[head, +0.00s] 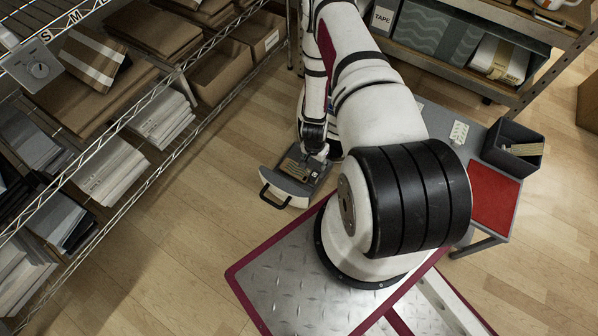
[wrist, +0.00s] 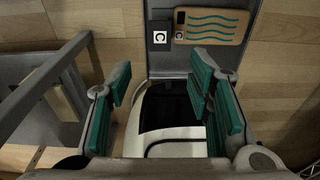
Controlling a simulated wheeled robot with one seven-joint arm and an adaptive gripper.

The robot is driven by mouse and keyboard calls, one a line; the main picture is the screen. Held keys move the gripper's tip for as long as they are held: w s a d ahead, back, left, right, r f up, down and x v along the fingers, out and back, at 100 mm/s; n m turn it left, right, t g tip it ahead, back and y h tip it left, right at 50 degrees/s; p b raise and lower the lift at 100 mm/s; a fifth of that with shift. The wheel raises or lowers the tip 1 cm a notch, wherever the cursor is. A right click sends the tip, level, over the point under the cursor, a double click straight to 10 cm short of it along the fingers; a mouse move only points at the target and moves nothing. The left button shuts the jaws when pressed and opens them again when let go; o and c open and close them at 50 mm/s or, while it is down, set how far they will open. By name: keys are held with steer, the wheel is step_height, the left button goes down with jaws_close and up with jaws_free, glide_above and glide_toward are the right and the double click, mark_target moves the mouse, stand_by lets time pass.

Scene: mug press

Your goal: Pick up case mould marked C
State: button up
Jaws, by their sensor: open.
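A tan case mould (wrist: 212,25) with teal wavy lines and a dark cut-out in one corner lies on a grey surface at the top of the wrist view. A small dark tag with a white C label (wrist: 160,34) is just left of it. In the head view a small tan piece (head: 296,166) shows on the grey tray of a press-like device, partly hidden by my arm. My gripper (wrist: 161,78) is open and empty, its teal pads wide apart. In the wrist view the mould is beyond the fingertips, not between them.
The device has a white front and a black handle (head: 270,196). A wire shelf (head: 130,120) with boxes and paper stands left. A grey table (head: 478,150) with a red mat (head: 494,194) and dark bin (head: 512,148) is right. Floor is clear at lower left.

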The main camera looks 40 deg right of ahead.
mark_target(315, 175)
steer(key=f+b, duration=0.1)
steer(key=f, duration=0.4)
steer(key=f+b, duration=0.1)
steer(key=f, duration=0.2)
steer(key=shift+w+d+b, duration=0.2)
steer(key=shift+d+b, duration=0.1)
steer(key=shift+d, duration=0.1)
step_height(315, 175, down, 5)
steer(key=shift+f+b, duration=0.1)
steer(key=shift+b, duration=1.15)
jaws_close()
